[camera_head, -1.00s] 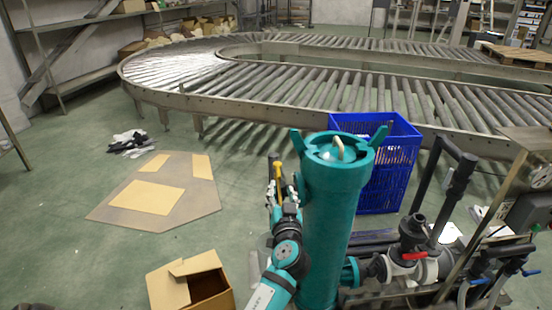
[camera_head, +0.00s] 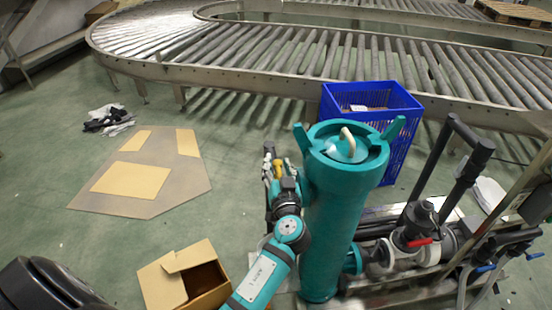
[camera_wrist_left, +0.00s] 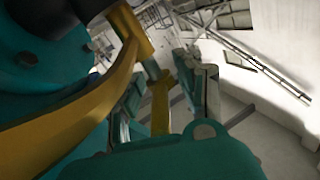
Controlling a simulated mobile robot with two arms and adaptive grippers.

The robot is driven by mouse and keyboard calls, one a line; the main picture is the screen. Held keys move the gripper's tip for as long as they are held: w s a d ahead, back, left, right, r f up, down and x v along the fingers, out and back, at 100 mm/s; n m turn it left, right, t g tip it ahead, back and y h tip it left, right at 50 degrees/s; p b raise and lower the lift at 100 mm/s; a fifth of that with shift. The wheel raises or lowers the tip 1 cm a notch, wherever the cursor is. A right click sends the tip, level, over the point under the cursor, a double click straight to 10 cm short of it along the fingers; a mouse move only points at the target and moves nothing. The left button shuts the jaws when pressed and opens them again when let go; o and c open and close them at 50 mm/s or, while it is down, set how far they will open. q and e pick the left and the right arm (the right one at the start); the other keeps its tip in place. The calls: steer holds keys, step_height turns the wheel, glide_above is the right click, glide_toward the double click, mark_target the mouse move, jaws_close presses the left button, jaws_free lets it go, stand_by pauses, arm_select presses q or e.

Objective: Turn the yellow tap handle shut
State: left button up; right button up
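The yellow tap handle (camera_head: 278,168) shows as a small piece beside the left side of the tall teal cylinder (camera_head: 335,215) in the head view. In the left wrist view a curved yellow bar (camera_wrist_left: 100,95) runs from lower left to the top, and a yellow piece (camera_wrist_left: 160,103) stands between the fingers. My left gripper (camera_head: 271,160) is at the handle, its fingers pointing away from me. In the left wrist view its fingers (camera_wrist_left: 170,95) are apart, with a gap to the right finger. The tap body is hidden. My right gripper is out of view.
A blue crate (camera_head: 408,106) stands behind the cylinder, near the roller conveyor (camera_head: 270,60). An open cardboard box (camera_head: 165,288) and flat cardboard (camera_head: 185,185) lie on the floor at left.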

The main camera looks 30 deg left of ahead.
arm_select(q)
steer(key=shift+s+d, duration=0.1)
steer(key=shift+c, duration=0.4)
jaws_close()
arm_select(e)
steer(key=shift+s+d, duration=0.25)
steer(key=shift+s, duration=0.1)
